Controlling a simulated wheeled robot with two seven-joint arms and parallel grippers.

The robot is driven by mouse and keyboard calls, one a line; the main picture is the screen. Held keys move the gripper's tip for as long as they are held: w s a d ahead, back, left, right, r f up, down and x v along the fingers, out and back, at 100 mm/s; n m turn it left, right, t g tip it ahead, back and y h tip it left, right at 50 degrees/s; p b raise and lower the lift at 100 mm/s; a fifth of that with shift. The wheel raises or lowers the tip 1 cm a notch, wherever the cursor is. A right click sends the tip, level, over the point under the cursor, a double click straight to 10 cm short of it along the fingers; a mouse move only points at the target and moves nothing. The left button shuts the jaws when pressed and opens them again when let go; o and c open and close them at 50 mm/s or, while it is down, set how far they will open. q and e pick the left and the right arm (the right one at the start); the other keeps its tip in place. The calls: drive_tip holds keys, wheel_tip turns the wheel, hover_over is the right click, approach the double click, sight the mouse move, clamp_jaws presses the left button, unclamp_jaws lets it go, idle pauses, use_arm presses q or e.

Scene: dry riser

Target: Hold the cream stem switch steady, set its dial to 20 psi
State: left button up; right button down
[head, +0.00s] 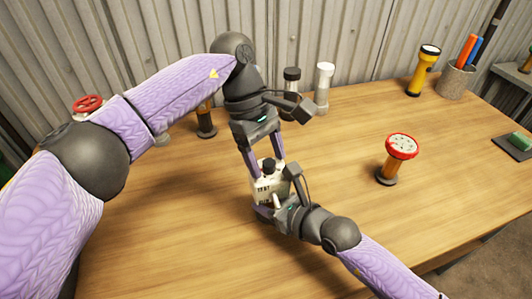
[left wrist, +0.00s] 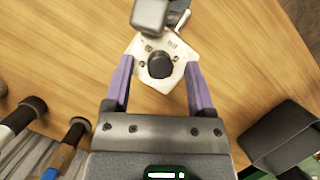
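The cream stem switch (head: 263,190) is near the middle of the table, with dark lettering on its side. Its black dial (left wrist: 160,66) faces my left wrist camera; the setting cannot be read. My left gripper (head: 267,178) points down over the switch. In the left wrist view its purple fingers (left wrist: 159,70) stand apart on either side of the dial, with a gap to it. My right gripper (head: 270,210) is at the switch's near side, partly covering it. Its fingertips are hidden, so I cannot tell how it grips.
A red-topped copper fitting (head: 401,147) stands to the right. Black-topped (head: 291,78) and white (head: 324,85) cylinders stand behind. A yellow flashlight (head: 424,70), a pen cup (head: 455,80) and a red handwheel (head: 88,104) are further off. The front right of the table is clear.

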use_arm(q)
drive_tip(key=v, duration=0.7)
drive_tip(key=shift+r, duration=0.2)
drive_tip(key=shift+w+a, duration=0.1)
use_arm(e)
drive_tip(key=shift+c, duration=1)
unclamp_jaws()
